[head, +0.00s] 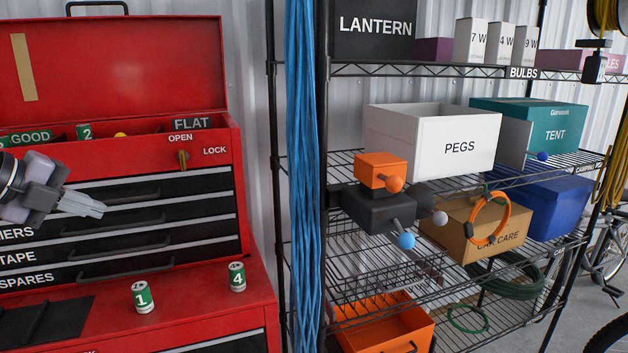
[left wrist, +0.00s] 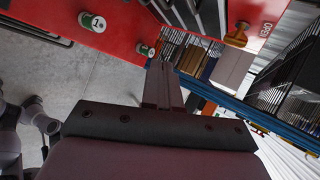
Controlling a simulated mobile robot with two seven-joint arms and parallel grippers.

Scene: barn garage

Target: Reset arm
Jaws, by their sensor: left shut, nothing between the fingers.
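My left gripper (head: 88,206) comes in from the left in the head view, in front of the drawers of the red tool chest (head: 238,190). Its fingers are together with nothing between them. In the left wrist view the shut fingers (left wrist: 163,85) point up the picture toward the red chest. My right gripper is not in view. Two green-labelled cylinders stand on the chest's red ledge below the gripper: one marked 1 (head: 143,297) and one marked 4 (head: 237,277). The cylinder marked 1 also shows in the left wrist view (left wrist: 92,21).
The chest's lid is raised; its top compartment holds a cylinder marked 2 (head: 84,132). A brass latch (head: 183,159) sits by the OPEN and LOCK labels. Blue hanging strands (head: 303,180) and a wire shelf with a white PEGS box (head: 430,143) stand to the right.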

